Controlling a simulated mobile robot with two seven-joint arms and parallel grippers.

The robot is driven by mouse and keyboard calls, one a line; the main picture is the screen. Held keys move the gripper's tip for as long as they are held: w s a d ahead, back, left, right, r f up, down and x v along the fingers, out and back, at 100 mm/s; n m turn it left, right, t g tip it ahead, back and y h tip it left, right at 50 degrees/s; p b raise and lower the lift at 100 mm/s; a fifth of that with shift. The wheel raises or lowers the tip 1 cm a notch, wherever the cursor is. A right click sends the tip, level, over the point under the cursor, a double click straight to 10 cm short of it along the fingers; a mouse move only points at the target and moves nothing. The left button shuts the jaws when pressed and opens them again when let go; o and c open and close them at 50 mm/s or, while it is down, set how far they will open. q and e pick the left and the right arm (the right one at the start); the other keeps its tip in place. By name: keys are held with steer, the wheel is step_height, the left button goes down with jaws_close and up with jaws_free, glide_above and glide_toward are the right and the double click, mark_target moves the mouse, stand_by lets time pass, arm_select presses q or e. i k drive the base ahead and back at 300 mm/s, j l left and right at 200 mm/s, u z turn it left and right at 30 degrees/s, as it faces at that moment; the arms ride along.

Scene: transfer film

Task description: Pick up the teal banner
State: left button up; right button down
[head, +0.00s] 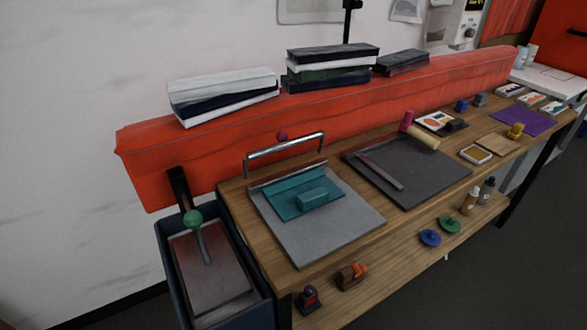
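A teal sheet, which looks like the teal banner (284,192), lies on a grey square plate (335,237) at the near left end of the wooden table. A small rounded teal block (313,201) sits on it and hides part of it. A metal bar handle (285,148) stands behind its back edge. Neither of my grippers shows in the head view.
A dark plate (427,182) with a flat bar on it lies to the right. A blue bin (261,303) stands at the table's left end. Bottles and small items sit on the lower shelf (393,272).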

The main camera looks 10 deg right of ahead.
mark_target(303, 188)
steer(key=l+u, duration=0.2)
steer(key=u, duration=1.2)
steer(key=k+l+u, duration=0.15)
steer(key=l+u, duration=0.2)
steer(key=k+l+u, duration=0.15)
steer(key=l+u, duration=0.2)
steer(key=k+l+u, duration=0.5)
steer(key=l+u, duration=0.2)
